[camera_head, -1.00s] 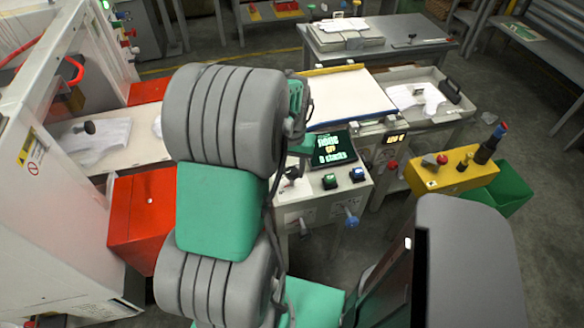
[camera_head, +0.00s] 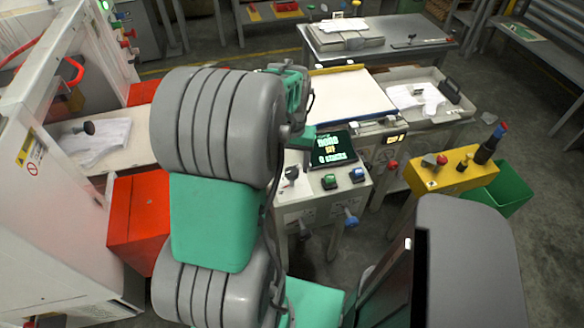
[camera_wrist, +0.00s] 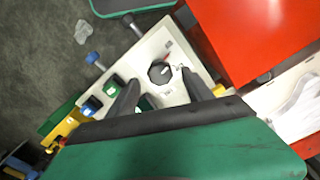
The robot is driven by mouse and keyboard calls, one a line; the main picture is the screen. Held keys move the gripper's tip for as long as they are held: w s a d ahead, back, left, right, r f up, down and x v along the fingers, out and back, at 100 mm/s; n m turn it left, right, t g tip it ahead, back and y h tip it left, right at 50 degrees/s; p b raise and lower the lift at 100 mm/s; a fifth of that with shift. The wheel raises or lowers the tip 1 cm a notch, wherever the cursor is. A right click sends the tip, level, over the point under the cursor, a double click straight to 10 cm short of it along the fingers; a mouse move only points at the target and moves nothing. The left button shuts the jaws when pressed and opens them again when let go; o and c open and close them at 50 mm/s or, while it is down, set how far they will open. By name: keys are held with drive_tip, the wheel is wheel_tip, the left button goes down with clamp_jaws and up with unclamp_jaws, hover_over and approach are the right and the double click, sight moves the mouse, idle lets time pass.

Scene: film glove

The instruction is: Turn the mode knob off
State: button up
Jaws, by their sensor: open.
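The mode knob (camera_wrist: 160,73) is a dark round knob with a small white mark, on the pale control panel (camera_wrist: 149,46) in the wrist view. My gripper (camera_wrist: 159,77) is open, with one dark finger on each side of the knob in that picture. I cannot tell whether the fingers touch the knob or hover above it. In the head view the knob (camera_head: 292,174) shows on the left of the panel beside my arm, and my fingers are hidden there. A dark display (camera_head: 331,150) with lit text stands behind the knob.
A green button (camera_head: 329,181) and a blue button (camera_head: 357,174) sit right of the knob. A red box (camera_head: 138,215) stands left of the panel. A yellow box (camera_head: 452,171) with controls stands to the right, beside a green bin (camera_head: 511,188).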

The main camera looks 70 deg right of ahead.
sight(292, 171)
wheel_tip(292, 171, up, 5)
idle(0.4)
